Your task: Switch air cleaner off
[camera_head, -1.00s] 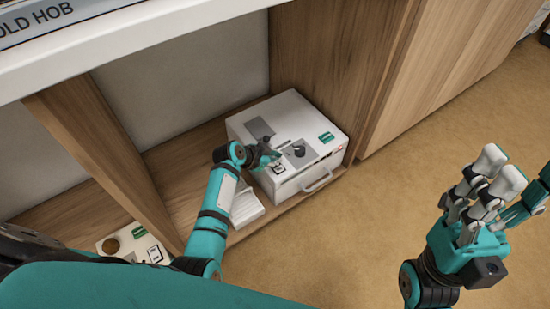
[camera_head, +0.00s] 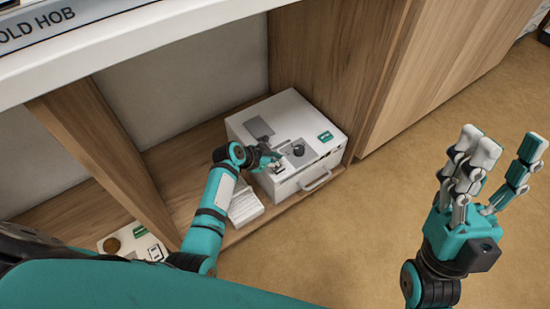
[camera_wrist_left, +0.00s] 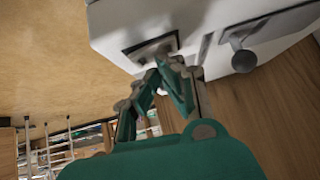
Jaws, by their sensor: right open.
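The white boxy unit (camera_head: 322,140), which I take as the air cleaner, stands in the open cabinet bay. Its top carries a dark round knob (camera_head: 298,150), a green label (camera_head: 325,136) and a small switch (camera_head: 279,169). My left gripper (camera_head: 275,160) is at the switch, its fingertips partly covering it. In the left wrist view, the gripper (camera_wrist_left: 166,64) has its fingers drawn together at the framed switch plate (camera_wrist_left: 150,42); contact is hard to tell. The switch's position is unclear. My right gripper (camera_head: 492,170) is raised, open and empty, over the floor.
A white ribbed block (camera_head: 245,206) lies beside the unit. Another panel with a round brown knob (camera_head: 111,245) shows in the left bay. A wooden divider (camera_head: 95,140) and the white counter (camera_head: 130,45) bound the bay. The floor (camera_head: 340,230) at right is clear.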

